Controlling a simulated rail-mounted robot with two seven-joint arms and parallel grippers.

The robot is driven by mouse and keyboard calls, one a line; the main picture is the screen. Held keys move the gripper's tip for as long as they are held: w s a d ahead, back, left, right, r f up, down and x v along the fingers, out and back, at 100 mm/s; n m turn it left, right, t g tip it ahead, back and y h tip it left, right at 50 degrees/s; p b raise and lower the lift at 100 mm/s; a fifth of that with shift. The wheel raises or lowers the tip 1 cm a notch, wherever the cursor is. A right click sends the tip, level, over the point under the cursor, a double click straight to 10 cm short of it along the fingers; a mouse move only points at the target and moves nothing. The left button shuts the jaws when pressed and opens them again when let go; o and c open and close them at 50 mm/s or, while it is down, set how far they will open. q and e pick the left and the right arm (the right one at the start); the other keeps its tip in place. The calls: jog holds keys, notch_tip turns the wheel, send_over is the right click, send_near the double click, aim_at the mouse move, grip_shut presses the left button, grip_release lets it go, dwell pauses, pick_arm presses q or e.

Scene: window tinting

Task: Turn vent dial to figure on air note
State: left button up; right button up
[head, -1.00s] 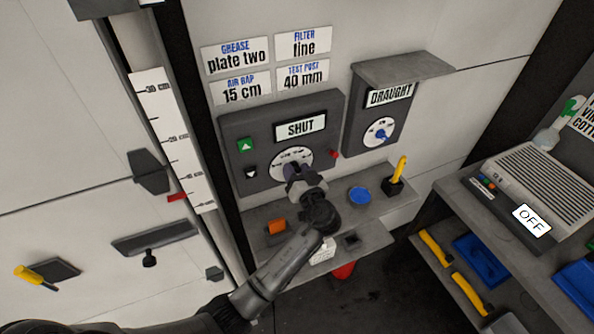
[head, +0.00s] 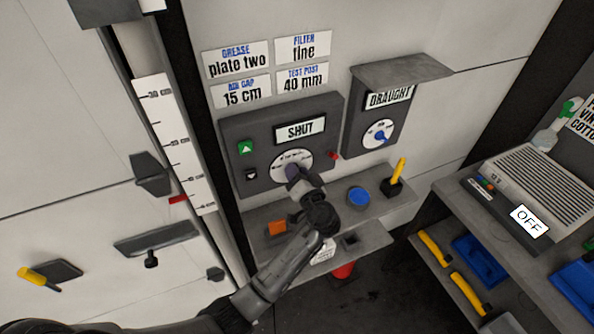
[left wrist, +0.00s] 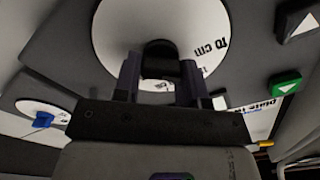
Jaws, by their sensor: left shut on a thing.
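The vent dial (head: 281,161) is a white disc with small figures on a dark grey panel, below a white sign reading SHUT (head: 300,129). My left gripper (head: 296,176) is at the dial's centre, its fingers either side of the dark knob. The left wrist view shows the knob (left wrist: 160,58) between the two fingers, with "10 cm" printed on the disc near it. The gripper hides part of the dial, so I cannot tell its setting. The air note (head: 242,92) on the wall reads AIR GAP 15 cm. My right gripper is not in view.
Green (head: 246,147) and dark (head: 251,175) arrow buttons and a red knob (head: 333,155) flank the dial. A draught gauge (head: 379,133) is to the right. Below is a shelf (head: 385,203) with an orange block and a blue disc. A cm scale (head: 172,140) stands at left.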

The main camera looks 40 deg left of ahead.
pick_arm(q)
jog(key=m+p, duration=0.2)
jog(key=m, duration=0.2)
jog(key=shift+w+m, duration=0.1)
jog(key=shift+m, duration=0.2)
jog(key=shift+f, duration=0.1)
dwell(0.4)
jog(key=o, duration=0.9)
jog(key=shift+d, duration=0.15)
jog(key=b+v, duration=0.1)
jog(key=v, duration=1.2)
jog(key=shift+d+b, duration=0.3)
